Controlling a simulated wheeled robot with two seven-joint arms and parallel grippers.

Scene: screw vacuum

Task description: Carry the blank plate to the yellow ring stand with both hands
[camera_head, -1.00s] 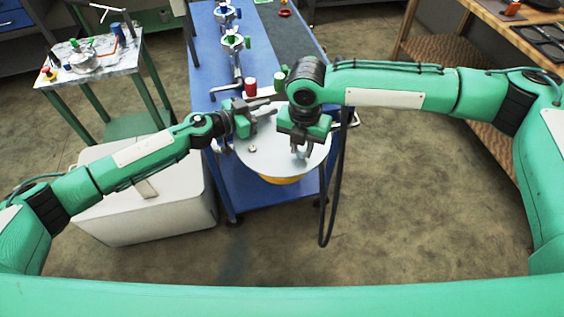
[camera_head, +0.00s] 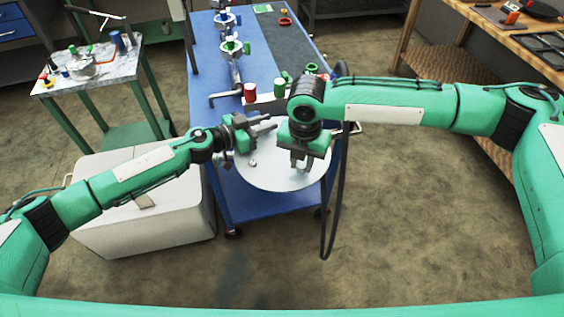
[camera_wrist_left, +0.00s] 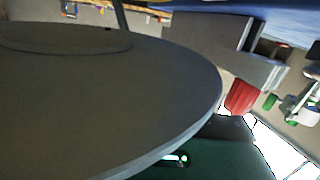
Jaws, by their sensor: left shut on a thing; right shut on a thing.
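The blank plate (camera_head: 262,178) is a pale grey disc with a small knob-like bit on top. It is held over the near end of the blue table, looking roughly level. My left gripper (camera_head: 268,126) is shut on its far left part. My right gripper (camera_head: 300,165) reaches down from above and is shut on it near the right side. In the left wrist view the plate (camera_wrist_left: 110,100) fills the left half as a large dark disc. The yellow ring stand does not show now; the plate covers the spot below it. I cannot tell whether they touch.
The blue table (camera_head: 226,185) carries a red cup (camera_head: 250,92), a green cup (camera_head: 279,88) and several valve fittings behind the plate. A white box (camera_head: 145,220) stands left of it. A side table (camera_head: 90,85) is at the far left, a wooden bench (camera_head: 500,30) at the right.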

